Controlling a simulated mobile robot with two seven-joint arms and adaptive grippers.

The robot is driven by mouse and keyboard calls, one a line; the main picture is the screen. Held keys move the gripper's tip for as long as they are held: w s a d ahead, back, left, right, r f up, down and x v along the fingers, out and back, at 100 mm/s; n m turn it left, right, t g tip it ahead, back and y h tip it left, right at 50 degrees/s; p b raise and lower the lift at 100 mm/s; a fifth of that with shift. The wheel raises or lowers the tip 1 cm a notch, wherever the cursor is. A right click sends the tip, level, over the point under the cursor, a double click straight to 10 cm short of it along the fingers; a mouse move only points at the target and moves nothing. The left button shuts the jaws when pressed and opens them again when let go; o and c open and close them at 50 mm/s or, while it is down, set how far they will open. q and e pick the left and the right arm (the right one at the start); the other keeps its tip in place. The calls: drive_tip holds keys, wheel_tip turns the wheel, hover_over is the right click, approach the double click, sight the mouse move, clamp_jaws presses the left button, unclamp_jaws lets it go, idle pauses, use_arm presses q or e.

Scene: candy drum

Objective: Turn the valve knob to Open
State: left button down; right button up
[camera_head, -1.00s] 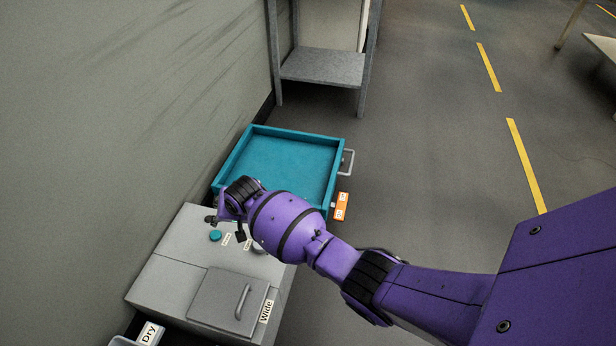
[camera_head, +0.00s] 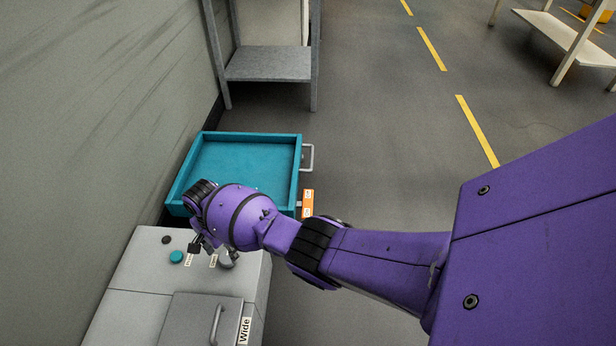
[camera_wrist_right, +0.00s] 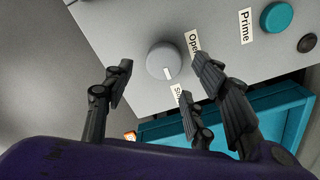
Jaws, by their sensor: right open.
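The valve knob (camera_wrist_right: 164,60) is a round grey knob with a white mark, on the grey machine top. In the right wrist view the mark points toward the lower label, partly hidden, which starts with "S". The "Open" label (camera_wrist_right: 193,42) is beside the knob at its upper right. In the head view the knob (camera_head: 228,259) shows just below my right gripper (camera_head: 205,247). My left gripper is out of view.
A teal button (camera_wrist_right: 277,17) labelled "Prime" and a dark button (camera_wrist_right: 307,43) are on the same grey machine (camera_head: 125,317). A teal tray (camera_head: 245,165) with a handle stands behind it. A grey shelf (camera_head: 268,64) is farther back.

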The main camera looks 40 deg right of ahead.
sight(228, 257)
wheel_tip(228, 257, down, 5)
drive_tip(key=shift+w+r+b, duration=0.15)
drive_tip(key=shift+r+b, duration=0.05)
drive_tip(key=shift+b, duration=0.8)
drive_tip(key=shift+r, duration=0.1)
drive_tip(key=shift+c, duration=0.6)
drive_tip(key=c, duration=1)
